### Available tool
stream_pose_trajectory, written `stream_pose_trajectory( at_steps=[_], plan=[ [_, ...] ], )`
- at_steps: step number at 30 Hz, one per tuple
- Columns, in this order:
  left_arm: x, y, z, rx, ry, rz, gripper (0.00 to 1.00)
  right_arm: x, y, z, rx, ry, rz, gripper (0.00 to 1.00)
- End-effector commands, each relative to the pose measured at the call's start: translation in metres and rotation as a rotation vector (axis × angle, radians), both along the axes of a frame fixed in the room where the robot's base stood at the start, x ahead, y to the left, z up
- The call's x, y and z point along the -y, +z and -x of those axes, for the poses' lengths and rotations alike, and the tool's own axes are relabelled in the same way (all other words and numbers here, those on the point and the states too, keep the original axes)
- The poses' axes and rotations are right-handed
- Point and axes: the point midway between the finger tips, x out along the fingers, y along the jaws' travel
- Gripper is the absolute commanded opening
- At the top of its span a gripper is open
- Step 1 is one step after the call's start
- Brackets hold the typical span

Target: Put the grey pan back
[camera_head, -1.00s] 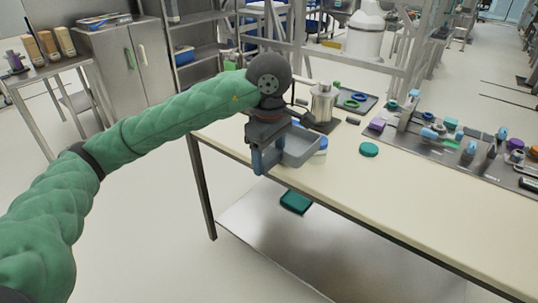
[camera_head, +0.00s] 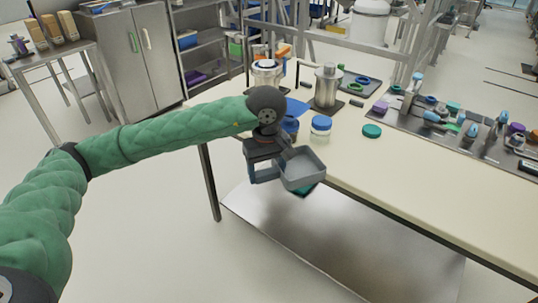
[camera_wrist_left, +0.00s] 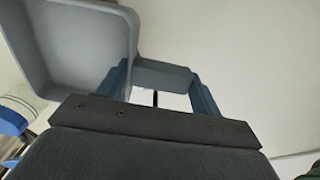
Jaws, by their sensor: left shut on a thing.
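The grey pan (camera_head: 304,165) is a shallow, open square tray with a short handle. My left gripper (camera_head: 272,172) is shut on this pan and holds it in the air at the table's front edge. In the left wrist view the pan (camera_wrist_left: 85,45) fills the upper left, and its handle lies between the two blue fingers of my left gripper (camera_wrist_left: 163,88). The pan looks empty in both views. My right gripper is not in view.
A blue-lidded jar (camera_head: 320,128), a metal canister (camera_head: 328,86) and a green lid (camera_head: 372,131) stand on the cream table (camera_head: 415,185) behind the pan. A tray of small parts (camera_head: 470,130) lies at right. The table's front middle is bare.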

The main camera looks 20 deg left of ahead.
Motion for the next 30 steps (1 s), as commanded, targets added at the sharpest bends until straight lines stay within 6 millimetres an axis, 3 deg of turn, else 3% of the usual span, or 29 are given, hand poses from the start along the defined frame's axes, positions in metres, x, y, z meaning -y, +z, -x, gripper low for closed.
stream_pose_trajectory(
  at_steps=[6, 12, 24, 30],
  plan=[
    [-0.009, -0.063, -0.005, -0.002, -0.288, -0.002, 0.43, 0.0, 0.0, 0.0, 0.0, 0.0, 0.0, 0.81],
    [-0.014, -0.099, -0.008, -0.002, -0.465, 0.0, 0.43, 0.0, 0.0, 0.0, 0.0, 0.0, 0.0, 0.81],
    [-0.02, -0.148, -0.013, 0.0, -0.705, 0.001, 0.43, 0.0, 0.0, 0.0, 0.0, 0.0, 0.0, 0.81],
    [-0.017, -0.147, -0.013, 0.002, -0.709, 0.003, 0.43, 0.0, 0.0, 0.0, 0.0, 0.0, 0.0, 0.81]
  ],
)
